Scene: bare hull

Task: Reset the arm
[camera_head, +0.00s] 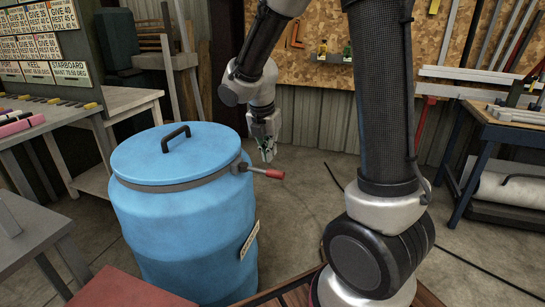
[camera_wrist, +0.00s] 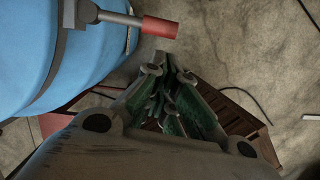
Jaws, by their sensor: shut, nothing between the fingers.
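My gripper (camera_head: 268,155) hangs pointing down, just right of and behind the blue drum in the head view. Its fingers are together with nothing between them; they also show in the wrist view (camera_wrist: 172,85), over bare floor and a slatted wooden surface. My arm reaches up and over from the right of the head view and bends down to the gripper. The gripper looks clear of the drum's red-handled clamp lever (camera_head: 268,173), which also shows in the wrist view (camera_wrist: 160,27).
The blue lidded drum (camera_head: 190,240) stands close on the left. A workbench (camera_head: 515,130) stands at the right, and a sloping board of labels (camera_head: 38,45) over a table at the left. A chipboard wall (camera_head: 310,70) is behind. Bare floor (camera_head: 300,200) lies between, with a dark cable.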

